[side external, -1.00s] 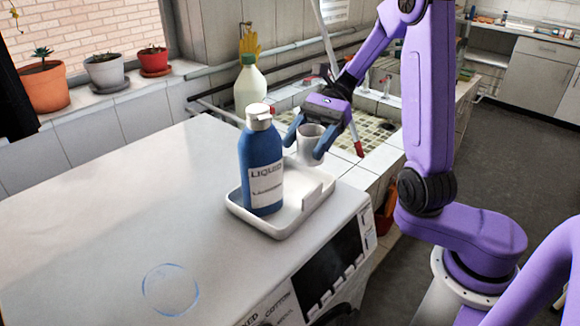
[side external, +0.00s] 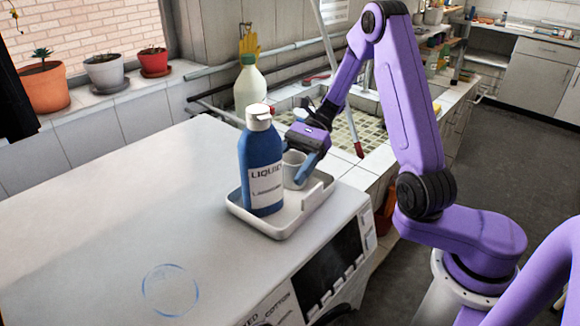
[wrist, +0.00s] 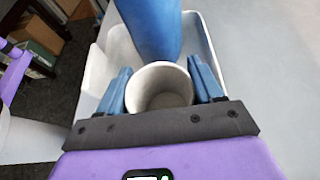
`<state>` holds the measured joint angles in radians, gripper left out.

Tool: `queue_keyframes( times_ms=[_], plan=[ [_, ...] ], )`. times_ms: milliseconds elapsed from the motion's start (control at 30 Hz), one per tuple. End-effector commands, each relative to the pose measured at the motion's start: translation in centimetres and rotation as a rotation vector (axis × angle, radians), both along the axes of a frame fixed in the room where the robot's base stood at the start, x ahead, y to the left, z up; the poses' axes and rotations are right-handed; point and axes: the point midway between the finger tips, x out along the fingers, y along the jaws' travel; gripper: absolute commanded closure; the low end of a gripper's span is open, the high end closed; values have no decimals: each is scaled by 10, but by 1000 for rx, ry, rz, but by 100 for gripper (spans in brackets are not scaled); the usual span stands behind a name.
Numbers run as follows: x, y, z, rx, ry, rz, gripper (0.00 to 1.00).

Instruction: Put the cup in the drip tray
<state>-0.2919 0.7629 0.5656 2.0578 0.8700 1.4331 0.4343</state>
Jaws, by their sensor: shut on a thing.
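A white cup (side external: 294,169) is between the blue fingers of my gripper (side external: 302,165), just behind and right of the blue bottle. The wrist view shows the cup (wrist: 160,88) upright, its open mouth facing the camera, with one finger of my gripper (wrist: 160,90) on each side. The white drip tray (side external: 283,227) lies on the white machine top, and the cup is over or in its back part. I cannot tell whether the cup's base touches the tray. The tray's walls also show in the wrist view (wrist: 97,72).
A blue bottle with a white cap (side external: 261,165) stands in the tray, close to the cup; it also shows in the wrist view (wrist: 152,25). A pale bottle (side external: 249,88) stands behind. A tiled sink (side external: 352,130) is at the back right. The machine top (side external: 110,215) is clear at left.

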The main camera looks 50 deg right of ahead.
Motion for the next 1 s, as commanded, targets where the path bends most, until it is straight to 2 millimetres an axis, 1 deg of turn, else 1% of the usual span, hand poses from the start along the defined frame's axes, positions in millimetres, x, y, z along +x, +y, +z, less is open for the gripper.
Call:
queue_keyframes(
  times_ms=[200, 233, 300, 567, 667, 767, 867, 1000],
  plan=[
    [0, 0, -2, 1, 1, 0, 64],
    [0, 0, -2, 1, 1, 0, 28],
    [0, 0, -2, 0, 1, 0, 9],
    [0, 0, -2, 0, 1, 0, 9],
    [0, 0, 1, -1, -1, -1, 9],
    [2, -10, 5, -1, -1, -4, 9],
    [3, -25, 12, -2, -3, -4, 9],
    [6, -51, 25, -2, -4, -5, 9]
  ],
)
